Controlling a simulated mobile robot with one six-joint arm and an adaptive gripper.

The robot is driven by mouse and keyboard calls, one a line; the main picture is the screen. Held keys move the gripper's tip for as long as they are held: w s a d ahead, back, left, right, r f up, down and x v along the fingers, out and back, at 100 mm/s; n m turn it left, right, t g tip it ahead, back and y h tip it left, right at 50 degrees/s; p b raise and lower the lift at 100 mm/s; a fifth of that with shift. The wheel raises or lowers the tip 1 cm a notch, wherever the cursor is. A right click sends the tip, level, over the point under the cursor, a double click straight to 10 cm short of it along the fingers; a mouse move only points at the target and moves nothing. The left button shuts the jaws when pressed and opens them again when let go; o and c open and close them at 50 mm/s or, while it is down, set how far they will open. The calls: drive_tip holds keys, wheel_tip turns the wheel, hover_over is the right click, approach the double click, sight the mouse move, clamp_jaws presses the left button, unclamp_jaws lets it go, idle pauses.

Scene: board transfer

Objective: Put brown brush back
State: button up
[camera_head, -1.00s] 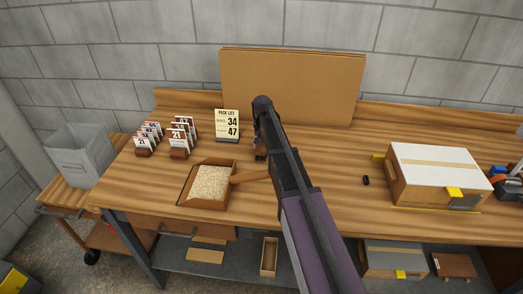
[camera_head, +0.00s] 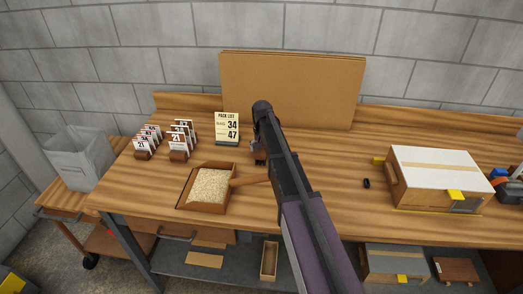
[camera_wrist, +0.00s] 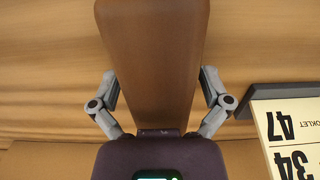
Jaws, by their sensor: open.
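A dark brown piece, which looks like the brown brush (camera_wrist: 152,60), fills the middle of the wrist view between my fingers. No bristles show, so I cannot tell how it is turned. My gripper (camera_wrist: 160,78) is open, with one finger along each side of the brown piece; whether they touch it is unclear. In the head view my gripper (camera_head: 260,156) is low over the bench, mostly hidden under my arm.
The pack list sign (camera_head: 227,128) stands close left of my gripper, also in the wrist view (camera_wrist: 258,98). Card holders (camera_head: 179,154) stand further left. A brown board (camera_head: 300,85) leans behind. A white-topped box (camera_head: 435,170) is at right.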

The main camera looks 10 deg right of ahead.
drive_tip(key=shift+r, duration=0.15)
wheel_tip(320, 180, up, 12)
drive_tip(key=p, duration=1.2)
idle(0.9)
drive_tip(key=s+n, duration=0.3)
drive_tip(key=s, duration=2.6)
drive_tip(key=shift+s+a+n, duration=0.15)
drive_tip(key=shift+n, duration=0.15)
